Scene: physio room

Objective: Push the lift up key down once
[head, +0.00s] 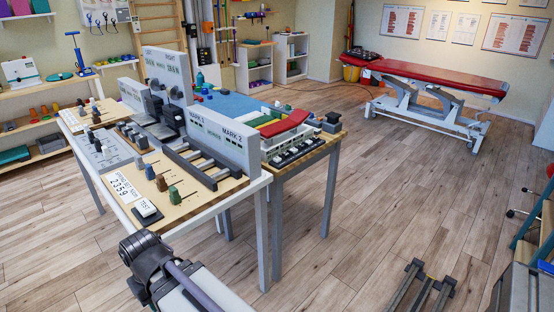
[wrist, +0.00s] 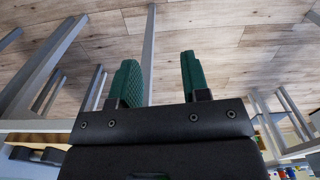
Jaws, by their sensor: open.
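A row of dark-based keys with pale tops (head: 297,147) runs along the front edge of the right-hand table, before a small red-topped model couch (head: 285,123). Their labels are too small to read, so I cannot tell which one is the lift up key. My gripper (wrist: 159,75) shows in the wrist view with two green ridged fingers apart and nothing between them. Floor and table legs lie beyond it, and no keys show there. In the head view my arm is at the bottom, in front of the left table; the fingers cannot be made out.
The left table (head: 208,202) carries a white TEST key (head: 147,210), coloured pegs (head: 161,183) and a tall grey MARK panel (head: 222,138). A red treatment couch (head: 430,78) stands at the back right. A low grey frame (head: 421,290) lies on the floor. The middle floor is clear.

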